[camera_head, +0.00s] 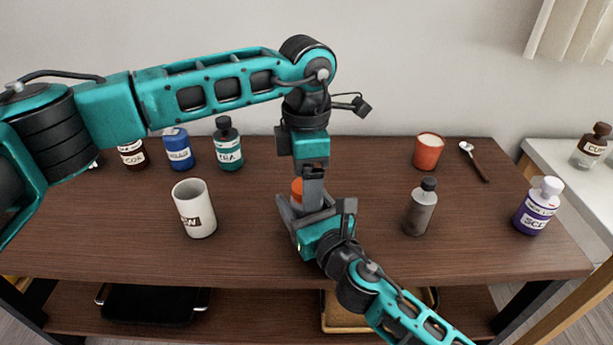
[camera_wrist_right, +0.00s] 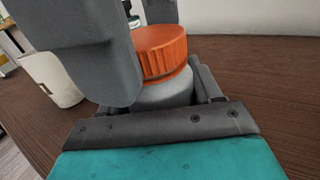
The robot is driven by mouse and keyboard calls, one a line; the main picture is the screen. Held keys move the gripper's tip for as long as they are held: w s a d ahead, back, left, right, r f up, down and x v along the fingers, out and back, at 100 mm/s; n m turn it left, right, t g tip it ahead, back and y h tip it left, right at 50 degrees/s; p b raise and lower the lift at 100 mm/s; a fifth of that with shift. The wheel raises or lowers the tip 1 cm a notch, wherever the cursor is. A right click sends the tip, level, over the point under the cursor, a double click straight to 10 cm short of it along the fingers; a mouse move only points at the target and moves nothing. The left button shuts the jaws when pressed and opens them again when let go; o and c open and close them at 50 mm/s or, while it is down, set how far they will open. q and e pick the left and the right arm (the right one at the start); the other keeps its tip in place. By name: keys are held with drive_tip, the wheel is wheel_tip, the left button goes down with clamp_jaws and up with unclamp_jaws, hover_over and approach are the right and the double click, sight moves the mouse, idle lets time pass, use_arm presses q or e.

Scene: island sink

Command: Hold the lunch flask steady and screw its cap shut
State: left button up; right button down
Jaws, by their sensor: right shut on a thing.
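The lunch flask is mostly hidden in the head view, where its orange cap (camera_head: 297,187) shows beside my left gripper (camera_head: 313,176). In the right wrist view the orange cap (camera_wrist_right: 162,50) sits on top of the grey flask body (camera_wrist_right: 165,93), upright. My right gripper (camera_head: 312,215) comes from the lower right and is shut on the flask body below the cap. My left gripper points down from above, its grey fingers (camera_wrist_right: 138,40) on two sides of the cap. Whether they touch the cap is hidden.
A white mug (camera_head: 194,208) stands left of the flask, a grey bottle (camera_head: 420,207) to the right. Several labelled bottles stand at the back left, including a blue one (camera_head: 178,149). An orange cup (camera_head: 428,152), a spoon (camera_head: 474,162) and a purple bottle (camera_head: 537,206) are farther right. The front tabletop is clear.

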use_arm(q)
wheel_tip(320, 180, up, 12)
idle(0.6)
use_arm(e)
drive_tip(key=shift+c, duration=0.7)
unclamp_jaws()
drive_tip(key=v, duration=1.3)
